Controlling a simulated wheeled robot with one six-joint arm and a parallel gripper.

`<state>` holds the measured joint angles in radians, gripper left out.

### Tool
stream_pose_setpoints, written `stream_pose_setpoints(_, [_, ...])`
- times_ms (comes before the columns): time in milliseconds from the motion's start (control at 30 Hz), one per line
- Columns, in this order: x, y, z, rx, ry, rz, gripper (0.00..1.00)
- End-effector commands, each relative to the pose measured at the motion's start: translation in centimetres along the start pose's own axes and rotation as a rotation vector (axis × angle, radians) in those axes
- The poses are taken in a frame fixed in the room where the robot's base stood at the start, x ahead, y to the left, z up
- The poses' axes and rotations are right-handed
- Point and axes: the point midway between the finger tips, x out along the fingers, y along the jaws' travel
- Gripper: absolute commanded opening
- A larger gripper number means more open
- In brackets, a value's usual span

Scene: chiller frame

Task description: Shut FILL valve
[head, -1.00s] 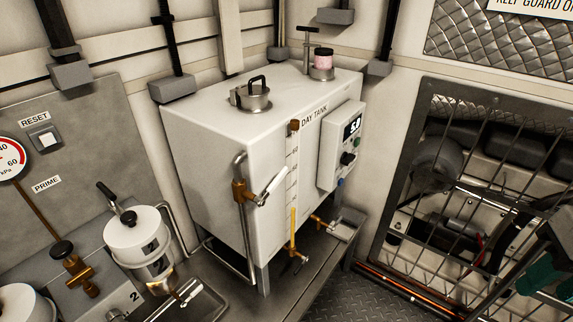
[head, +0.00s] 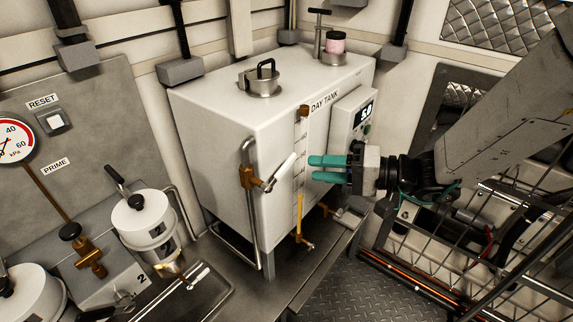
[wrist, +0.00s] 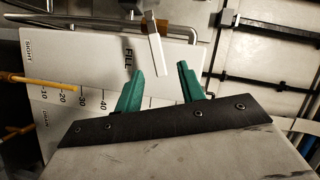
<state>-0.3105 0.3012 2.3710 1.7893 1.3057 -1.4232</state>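The FILL valve (head: 247,176) is a brass body on a grey pipe at the day tank's left front corner. Its white lever (head: 281,172) points up and to the right. In the wrist view, the lever (wrist: 154,48) stands beside the printed FILL label (wrist: 128,57), its free end near the gap between my fingertips. My gripper (head: 312,168) is open, with two teal fingers just right of the lever in the head view. The open fingers (wrist: 160,70) also show in the wrist view. They hold nothing; whether they touch the lever cannot be told.
The white day tank (head: 215,130) stands behind the valve, with a sight tube (head: 300,212) and a control box (head: 352,120) on its front. A white filter canister (head: 142,220) stands at left. A wire guard (head: 450,240) is at right, below my arm.

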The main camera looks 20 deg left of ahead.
Motion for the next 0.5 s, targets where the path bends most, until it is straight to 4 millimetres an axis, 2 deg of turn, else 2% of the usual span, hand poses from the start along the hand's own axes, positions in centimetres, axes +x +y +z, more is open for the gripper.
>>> stream_pose_setpoints(167, [1.7, 0.5, -0.4, -0.006, 0.020, -0.005, 0.39])
stream_pose_setpoints(500, [6.9, 0.5, -0.4, -0.005, 0.017, -0.004, 0.39])
